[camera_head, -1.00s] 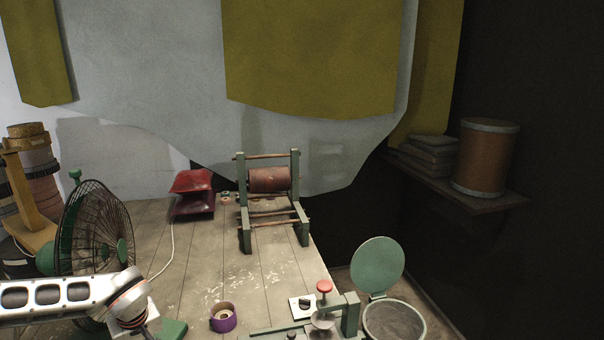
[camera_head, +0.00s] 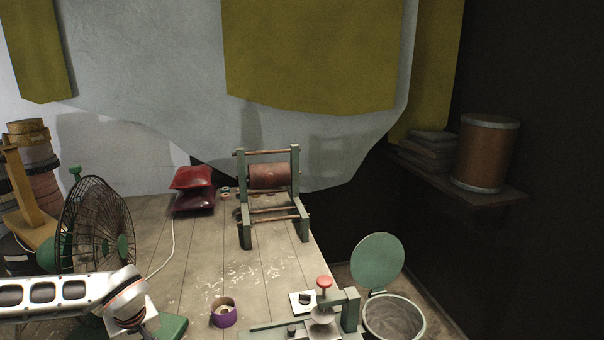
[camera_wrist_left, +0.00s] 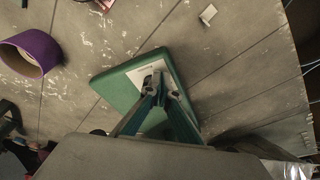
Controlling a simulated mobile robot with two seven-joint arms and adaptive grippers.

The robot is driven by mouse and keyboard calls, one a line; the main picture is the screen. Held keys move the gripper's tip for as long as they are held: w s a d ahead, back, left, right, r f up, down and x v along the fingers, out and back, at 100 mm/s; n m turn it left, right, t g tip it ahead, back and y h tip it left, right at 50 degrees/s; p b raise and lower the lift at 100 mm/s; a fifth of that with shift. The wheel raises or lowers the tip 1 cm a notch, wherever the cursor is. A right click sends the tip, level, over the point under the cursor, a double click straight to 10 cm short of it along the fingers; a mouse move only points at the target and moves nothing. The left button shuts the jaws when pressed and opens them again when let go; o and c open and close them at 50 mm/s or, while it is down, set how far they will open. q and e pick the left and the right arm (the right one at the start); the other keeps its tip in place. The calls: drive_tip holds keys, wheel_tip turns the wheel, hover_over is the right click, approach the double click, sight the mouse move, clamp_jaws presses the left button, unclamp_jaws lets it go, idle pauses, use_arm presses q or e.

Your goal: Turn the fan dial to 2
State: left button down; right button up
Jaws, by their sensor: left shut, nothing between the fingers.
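The fan (camera_head: 92,228) stands at the left of the table in the head view, with a dark wire cage and green parts. Its green base (camera_head: 173,327) shows partly beside my left wrist. In the left wrist view the base (camera_wrist_left: 112,85) lies under my left gripper (camera_wrist_left: 154,88), with a pale dial plate (camera_wrist_left: 138,72) on its top. The gripper is shut and empty, its tips over the plate. The fingers largely hide the dial, so I cannot read its setting or tell whether they touch it. My right gripper is not in view.
A purple tape roll (camera_head: 223,313) stands right of the fan base. A white plate with a dark knob (camera_head: 304,300) and a green press with a red knob (camera_head: 324,283) stand farther right. A winding frame (camera_head: 270,195) and red object (camera_head: 193,190) are behind. The middle table is fairly clear.

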use_arm(q)
wheel_tip(320, 180, up, 6)
idle(0.5)
